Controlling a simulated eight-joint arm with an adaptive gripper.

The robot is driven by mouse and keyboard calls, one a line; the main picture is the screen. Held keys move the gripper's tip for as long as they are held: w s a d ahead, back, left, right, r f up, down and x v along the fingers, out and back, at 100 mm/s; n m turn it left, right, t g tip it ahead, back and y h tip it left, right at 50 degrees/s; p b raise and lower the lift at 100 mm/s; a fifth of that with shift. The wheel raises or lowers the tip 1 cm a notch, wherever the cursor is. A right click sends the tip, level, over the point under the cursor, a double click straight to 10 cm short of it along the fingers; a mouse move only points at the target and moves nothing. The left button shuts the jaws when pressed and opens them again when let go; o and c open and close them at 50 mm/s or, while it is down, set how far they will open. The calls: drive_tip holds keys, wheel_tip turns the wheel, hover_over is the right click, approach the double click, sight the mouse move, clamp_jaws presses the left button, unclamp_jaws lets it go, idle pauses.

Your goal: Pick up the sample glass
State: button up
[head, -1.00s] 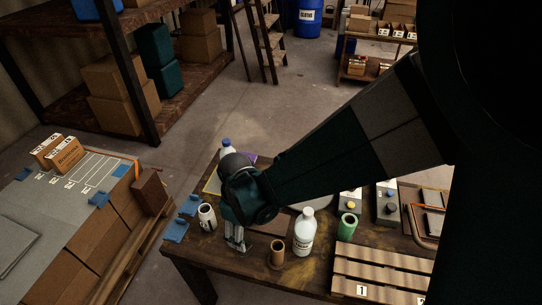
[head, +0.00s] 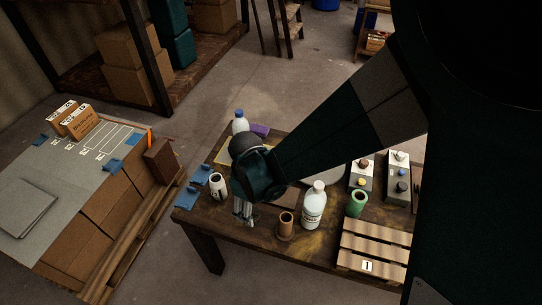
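My gripper (head: 245,217) points down low over the wooden table (head: 223,228), near its front left part. Its fingers are small and dark in the head view, so I cannot tell whether they are open or shut, or whether anything is between them. I cannot make out a sample glass for certain. A white cylindrical container with a dark mark (head: 218,186) stands just left of my gripper. A brown cup (head: 285,226) stands to its right, apart from it. My wrist and arm hide part of the table behind.
A white bottle (head: 313,207), a green cup (head: 357,204) and a slatted wooden rack (head: 372,246) stand to the right. A blue-capped bottle (head: 240,123) stands behind my wrist. Control boxes (head: 361,174) are at the back right. A pallet with cartons (head: 95,205) is at left.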

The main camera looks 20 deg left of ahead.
idle(0.3)
drive_tip(key=shift+a+f+b, duration=0.15)
drive_tip(key=shift+f+b, duration=0.65)
drive_tip(key=shift+f, duration=1.8)
drive_tip(key=shift+c, duration=0.7)
drive_tip(key=c, duration=1)
